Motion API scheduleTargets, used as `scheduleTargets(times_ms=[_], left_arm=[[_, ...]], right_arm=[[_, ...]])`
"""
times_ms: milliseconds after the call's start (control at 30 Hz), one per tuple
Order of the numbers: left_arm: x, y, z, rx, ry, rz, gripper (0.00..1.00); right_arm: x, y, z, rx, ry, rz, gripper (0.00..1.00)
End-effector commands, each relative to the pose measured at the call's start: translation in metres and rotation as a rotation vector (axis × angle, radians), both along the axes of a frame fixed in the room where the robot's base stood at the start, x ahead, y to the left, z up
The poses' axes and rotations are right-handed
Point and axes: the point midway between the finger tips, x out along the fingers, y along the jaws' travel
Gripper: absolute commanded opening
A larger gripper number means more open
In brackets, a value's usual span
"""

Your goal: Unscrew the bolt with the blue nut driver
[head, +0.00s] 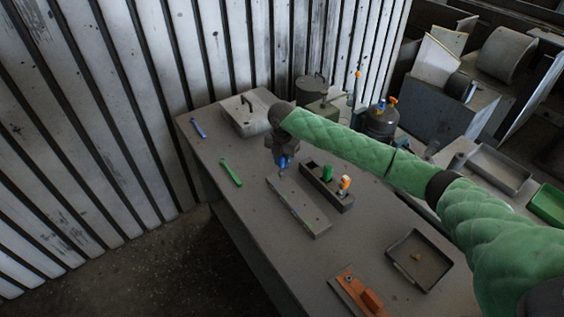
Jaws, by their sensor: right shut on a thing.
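The blue nut driver (283,161) is held pointing down by my right gripper (282,156), which is shut on its handle. The right arm comes in from the right in a green padded sleeve. The driver's tip is over the far end of a long grey metal plate (303,213) on the table. The bolt is too small or hidden under the tip, so I cannot tell whether the driver touches it. My left gripper is not in view.
A dark holder block (318,190) with green-handled and orange-handled tools stands right of the plate. A green wrench (231,172) and a blue wrench (198,130) lie left. A tray (417,262) and an orange-handled tool (364,296) sit nearer.

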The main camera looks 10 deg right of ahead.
Motion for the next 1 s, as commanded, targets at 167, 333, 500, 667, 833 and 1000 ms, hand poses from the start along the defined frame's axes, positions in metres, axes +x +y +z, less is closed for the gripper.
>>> scheduleTargets(times_ms=[167,333,500,667,833,1000], left_arm=[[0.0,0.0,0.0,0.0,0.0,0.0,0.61],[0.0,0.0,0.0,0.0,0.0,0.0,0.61],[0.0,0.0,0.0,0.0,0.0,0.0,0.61],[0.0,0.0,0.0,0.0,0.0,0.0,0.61],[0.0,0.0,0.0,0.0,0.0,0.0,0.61],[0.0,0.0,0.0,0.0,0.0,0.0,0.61]], right_arm=[[0.0,0.0,0.006,0.0,0.0,0.0,0.0],[0.0,0.0,0.01,-0.001,0.001,0.001,0.0],[0.0,0.0,0.015,-0.001,-0.001,0.0,0.0],[0.0,0.0,0.029,0.0,-0.001,0.001,0.0],[0.0,0.0,0.046,0.0,-0.001,0.001,0.0],[0.0,0.0,0.058,-0.001,0.001,0.0,0.0]])
